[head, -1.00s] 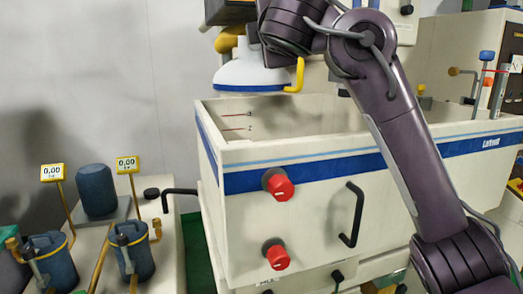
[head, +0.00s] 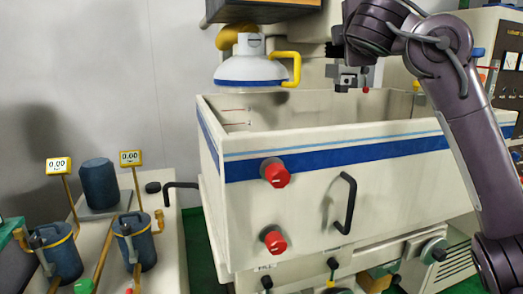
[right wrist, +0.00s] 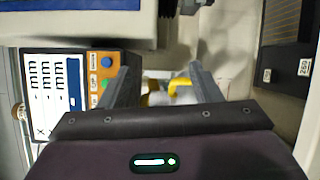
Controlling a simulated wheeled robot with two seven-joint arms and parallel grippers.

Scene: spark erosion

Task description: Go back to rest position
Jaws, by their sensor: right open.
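My right arm comes in from the right in the head view, and its right gripper (head: 356,78) is over the back of the white tank (head: 300,195). In the right wrist view, the two grey fingers of the right gripper (right wrist: 163,80) are apart with nothing held between them. A white dome-shaped head (head: 250,68) with a blue band and a yellow handle (head: 291,66) hangs left of the gripper, apart from it. A blurred yellow part (right wrist: 180,84) shows beyond the fingers in the wrist view. My left gripper is out of view.
The tank front has red knobs (head: 275,172) and a black handle (head: 346,204). A bench at left carries blue cups (head: 135,243), a dark cylinder (head: 99,184) and two small displays (head: 58,166). A control panel (right wrist: 70,88) shows in the wrist view.

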